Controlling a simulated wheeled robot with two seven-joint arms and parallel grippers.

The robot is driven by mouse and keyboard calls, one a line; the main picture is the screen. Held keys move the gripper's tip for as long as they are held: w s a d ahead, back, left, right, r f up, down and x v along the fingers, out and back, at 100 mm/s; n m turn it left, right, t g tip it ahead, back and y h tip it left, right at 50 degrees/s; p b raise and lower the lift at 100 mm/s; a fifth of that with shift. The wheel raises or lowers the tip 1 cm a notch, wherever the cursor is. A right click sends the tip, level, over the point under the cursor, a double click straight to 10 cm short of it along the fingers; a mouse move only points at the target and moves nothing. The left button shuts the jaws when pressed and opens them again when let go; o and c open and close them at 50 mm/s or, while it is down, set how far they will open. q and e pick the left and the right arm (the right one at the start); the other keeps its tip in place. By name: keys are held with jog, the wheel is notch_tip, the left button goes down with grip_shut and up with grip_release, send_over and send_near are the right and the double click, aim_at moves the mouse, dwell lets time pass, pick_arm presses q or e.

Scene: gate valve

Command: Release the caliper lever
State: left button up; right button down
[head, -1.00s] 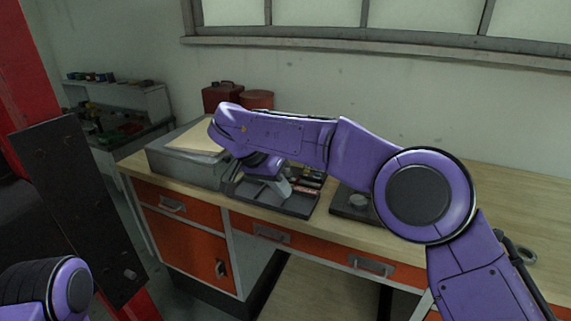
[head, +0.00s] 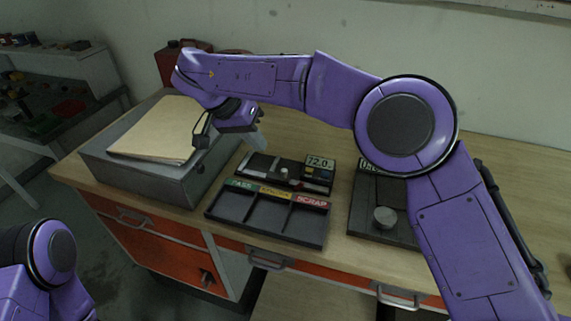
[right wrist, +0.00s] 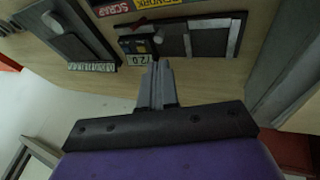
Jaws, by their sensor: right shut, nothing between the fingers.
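The caliper gauge (head: 288,172) is a dark, flat device with a small display reading about 72.0. It lies on the bench behind a sorting tray. A small pale knob (head: 284,171) stands on it, perhaps the lever; I cannot tell its position. In the right wrist view the gauge (right wrist: 178,40) lies beyond my fingertips, with a pale knob (right wrist: 158,38) and light grey bars. My right gripper (head: 262,145) is above the bench at the gauge's back left. Its fingers (right wrist: 156,64) are shut and empty, apart from the gauge in the head view. My left gripper is out of view.
The three-slot tray (head: 262,237) has labels including PASS and SCRAP. A grey box (head: 185,190) with folders (head: 155,130) stands left. A second dark device (head: 360,222) with a round metal piece (head: 384,217) stands right, partly behind my right arm.

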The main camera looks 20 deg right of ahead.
jog(key=s, duration=0.3)
send_near(299, 187)
jog(key=w+a+f, duration=0.1)
jog(key=w, duration=0.3)
jog(key=s+d+f, duration=0.1)
jog(key=s+d+f+p, duration=0.1)
jog(key=d+f, duration=0.1)
jog(key=shift+s+d, duration=0.1)
jog(key=shift+s, duration=0.2)
jog(key=shift+d+f, duration=0.35)
jog(key=shift+f, duration=0.05)
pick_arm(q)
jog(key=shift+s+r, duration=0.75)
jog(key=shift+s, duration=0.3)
pick_arm(e)
jog(key=shift+s+a+r, duration=0.1)
